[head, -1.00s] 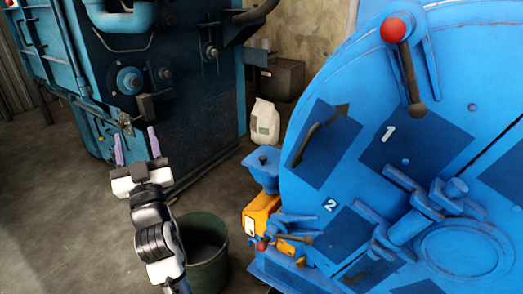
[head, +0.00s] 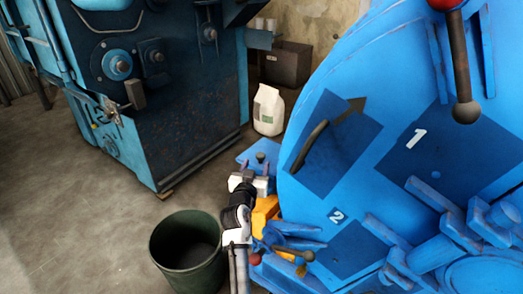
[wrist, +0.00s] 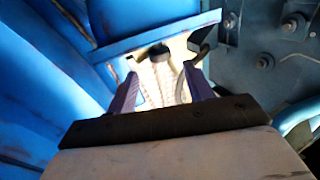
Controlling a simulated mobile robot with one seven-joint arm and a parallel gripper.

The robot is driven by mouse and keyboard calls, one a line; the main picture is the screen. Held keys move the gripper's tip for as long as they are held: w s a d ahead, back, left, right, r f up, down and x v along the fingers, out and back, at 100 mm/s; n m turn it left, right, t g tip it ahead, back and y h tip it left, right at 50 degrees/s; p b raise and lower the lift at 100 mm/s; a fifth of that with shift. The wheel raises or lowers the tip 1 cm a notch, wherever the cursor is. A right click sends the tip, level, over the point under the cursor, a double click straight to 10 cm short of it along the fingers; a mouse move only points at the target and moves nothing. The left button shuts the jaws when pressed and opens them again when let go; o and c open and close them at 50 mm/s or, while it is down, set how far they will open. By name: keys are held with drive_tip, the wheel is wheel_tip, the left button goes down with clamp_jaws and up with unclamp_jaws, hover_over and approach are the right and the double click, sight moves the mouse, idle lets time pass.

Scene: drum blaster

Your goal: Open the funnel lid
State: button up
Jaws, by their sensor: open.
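The funnel lid (head: 250,152) is a flat blue plate with a dark knob (head: 260,157), on the funnel at the left edge of the large blue drum machine. It looks shut. In the wrist view the lid (wrist: 150,38) is a blue strip ahead of the fingers, with the dark knob (wrist: 160,52) just below it, between the fingertips. My gripper (head: 254,169) is just in front of the lid in the head view. Its two purple fingers are open (wrist: 163,78) with nothing gripped. Whether they touch the lid cannot be told. My gripper hides most of the funnel body.
A dark green bin (head: 188,255) stands at lower left. A white bag (head: 268,110) stands behind the lid. Open floor (head: 60,200) lies at left.

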sight(269, 152)
drive_tip(key=x, duration=0.8)
drive_tip(key=shift+w+p, duration=0.3)
drive_tip(key=shift+p, duration=0.05)
drive_tip(key=shift+c, duration=0.3)
clamp_jaws()
